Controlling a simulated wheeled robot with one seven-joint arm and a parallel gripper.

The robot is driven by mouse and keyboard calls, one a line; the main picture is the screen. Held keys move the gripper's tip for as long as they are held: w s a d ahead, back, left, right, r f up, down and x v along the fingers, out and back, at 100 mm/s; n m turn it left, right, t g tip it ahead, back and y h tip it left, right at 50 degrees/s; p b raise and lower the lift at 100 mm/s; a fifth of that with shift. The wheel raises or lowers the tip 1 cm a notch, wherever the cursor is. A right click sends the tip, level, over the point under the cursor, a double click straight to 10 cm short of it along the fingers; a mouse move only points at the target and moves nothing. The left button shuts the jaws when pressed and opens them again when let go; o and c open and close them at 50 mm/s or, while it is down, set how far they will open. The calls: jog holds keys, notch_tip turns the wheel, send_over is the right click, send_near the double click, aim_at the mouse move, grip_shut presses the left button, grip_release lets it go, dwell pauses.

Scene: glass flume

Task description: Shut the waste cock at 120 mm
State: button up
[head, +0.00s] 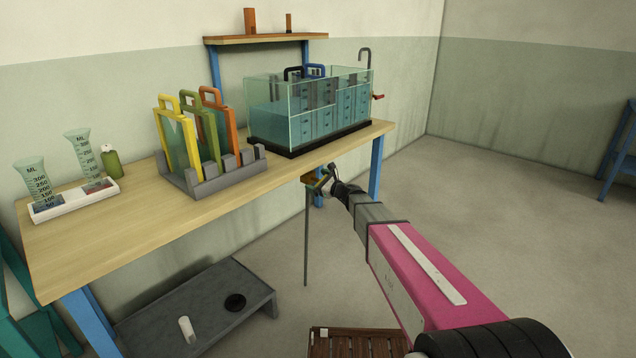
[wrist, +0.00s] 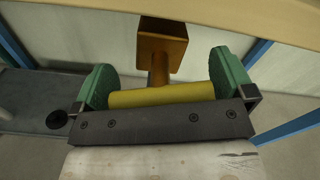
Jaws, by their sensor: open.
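The waste cock shows in the wrist view as an orange-brown block and stem (wrist: 163,45) with a yellow bar handle (wrist: 162,95) lying crosswise. In the head view the cock (head: 309,179) hangs under the table's front edge, partly hidden by my gripper. My gripper (wrist: 164,80) is open, its green pads at either end of the yellow handle; I cannot tell whether they touch it. In the head view my gripper (head: 326,181) is small and dark at the cock. The glass tank (head: 310,105) holds bluish water; no 120 mm mark is readable.
The wooden table (head: 225,215) carries a grey rack (head: 215,180) of yellow, green and orange gates, and two measuring glasses (head: 85,150) in a white tray. A thin rod (head: 306,240) hangs below the cock. A low grey bench (head: 200,305) and wooden slatted step (head: 355,343) stand below.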

jog(key=c, duration=0.7)
jog(key=shift+m, duration=2.1)
jog(key=shift+c, duration=0.2)
jog(key=o, duration=0.7)
jog(key=shift+o, duration=0.2)
jog(key=v, duration=1.1)
